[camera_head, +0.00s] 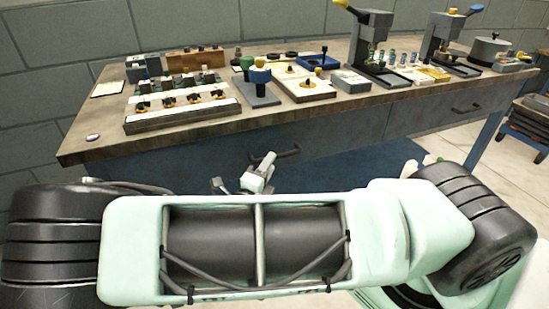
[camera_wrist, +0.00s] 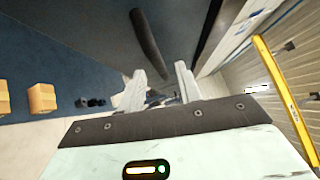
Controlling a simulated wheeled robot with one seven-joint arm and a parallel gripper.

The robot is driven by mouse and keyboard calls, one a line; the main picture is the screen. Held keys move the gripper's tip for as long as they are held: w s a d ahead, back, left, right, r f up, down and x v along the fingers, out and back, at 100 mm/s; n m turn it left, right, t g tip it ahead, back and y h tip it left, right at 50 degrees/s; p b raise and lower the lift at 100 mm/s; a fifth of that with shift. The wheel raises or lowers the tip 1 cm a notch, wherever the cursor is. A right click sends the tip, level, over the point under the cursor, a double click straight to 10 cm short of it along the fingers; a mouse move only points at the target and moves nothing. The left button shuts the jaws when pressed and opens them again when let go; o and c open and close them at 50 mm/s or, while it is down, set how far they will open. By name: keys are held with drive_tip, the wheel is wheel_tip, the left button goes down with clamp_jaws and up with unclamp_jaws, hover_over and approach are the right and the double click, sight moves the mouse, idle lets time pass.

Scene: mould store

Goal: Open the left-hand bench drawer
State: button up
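The left-hand drawer (camera_head: 345,134) is a grey front under the bench top, with no gap showing around it. Its dark bar handle (camera_head: 289,153) is partly behind my gripper (camera_head: 262,163). In the wrist view the handle (camera_wrist: 149,42) reaches down between the two pale fingers of my gripper (camera_wrist: 160,72). The fingers stand apart, with space on both sides of the bar. Whether either finger touches it I cannot tell.
The wooden bench top (camera_head: 95,145) carries mould parts, trays and two lever presses (camera_head: 370,45) above the drawers. A right-hand drawer handle (camera_head: 466,109) is farther right. Bare floor (camera_head: 450,148) shows at the right, beyond my arm.

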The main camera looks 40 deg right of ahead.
drive_tip(key=shift+x, duration=2.05)
clamp_jaws()
drive_tip(key=shift+s, duration=0.1)
